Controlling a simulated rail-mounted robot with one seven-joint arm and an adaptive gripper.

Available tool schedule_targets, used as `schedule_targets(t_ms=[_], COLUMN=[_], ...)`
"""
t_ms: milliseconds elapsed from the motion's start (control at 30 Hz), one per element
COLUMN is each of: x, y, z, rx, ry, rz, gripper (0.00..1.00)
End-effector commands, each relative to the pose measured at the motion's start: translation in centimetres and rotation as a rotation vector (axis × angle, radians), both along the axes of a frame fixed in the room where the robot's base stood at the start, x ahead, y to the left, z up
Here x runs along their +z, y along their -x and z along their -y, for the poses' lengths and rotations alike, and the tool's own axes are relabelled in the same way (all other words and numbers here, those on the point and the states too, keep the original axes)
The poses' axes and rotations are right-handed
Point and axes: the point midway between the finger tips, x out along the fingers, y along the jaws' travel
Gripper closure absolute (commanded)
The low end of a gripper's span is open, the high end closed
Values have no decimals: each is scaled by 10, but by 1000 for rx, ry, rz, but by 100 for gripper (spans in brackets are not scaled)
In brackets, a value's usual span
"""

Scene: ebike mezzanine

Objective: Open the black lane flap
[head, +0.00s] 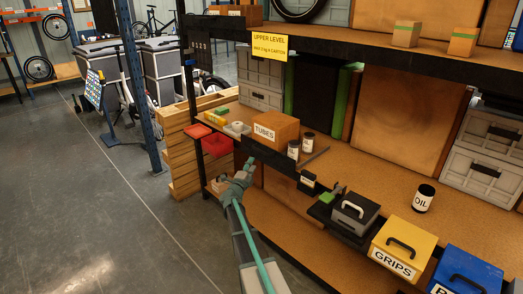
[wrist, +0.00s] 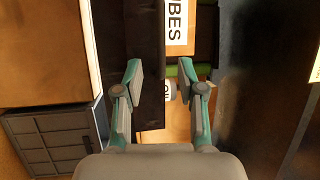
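A dark, flat panel that looks like the black lane flap (head: 270,158) stands along the shelf front, below the brown TUBES carton (head: 276,130). In the wrist view, the dark panel (wrist: 149,40) runs upright beside the TUBES carton (wrist: 176,52). My gripper (head: 249,164) is just in front of the panel's left part in the head view. The panel's hinge is not clear.
Small labelled jars (head: 294,149) stand right of the carton. Red bins (head: 217,145) sit to its left. Handled black, yellow (head: 404,247) and blue boxes line the front at right. A yellow sign (head: 270,45) hangs from the upper shelf. The floor at left is open.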

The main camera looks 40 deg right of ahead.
Motion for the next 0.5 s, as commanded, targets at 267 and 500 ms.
schedule_targets(t_ms=[267, 500], x=[5, 12], y=[-6, -24], z=[14, 45], rx=[-11, -11], ry=[-1, 1], rz=[22, 21], gripper=[61, 61])
